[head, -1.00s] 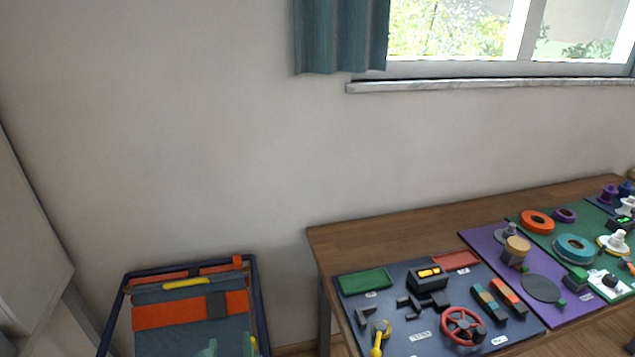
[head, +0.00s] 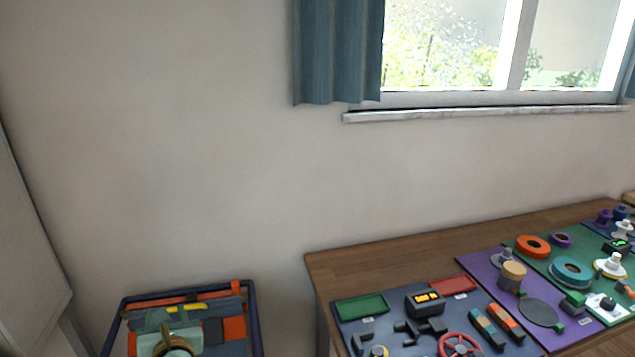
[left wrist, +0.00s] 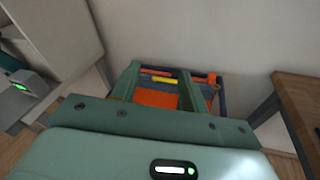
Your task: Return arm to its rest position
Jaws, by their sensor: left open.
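My left gripper (head: 168,324) shows at the bottom left of the head view, as a pale green body in front of the dark blue framed rack (head: 254,312). Most of the arm is below the picture edge. In the left wrist view, its two green fingers (left wrist: 160,72) stand wide apart and point at the rack. Orange and grey-blue cloth and a yellow bar (left wrist: 165,79) show between them. Nothing is held between the fingers. My right gripper is in neither view. No cord shows clearly.
A wooden table (head: 390,253) with coloured activity boards stands to the right of the rack. A pale panel (head: 30,240) is at the far left. Bare wall (head: 190,150) fills the space behind. A grey box with a green light (left wrist: 28,84) stands left in the wrist view.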

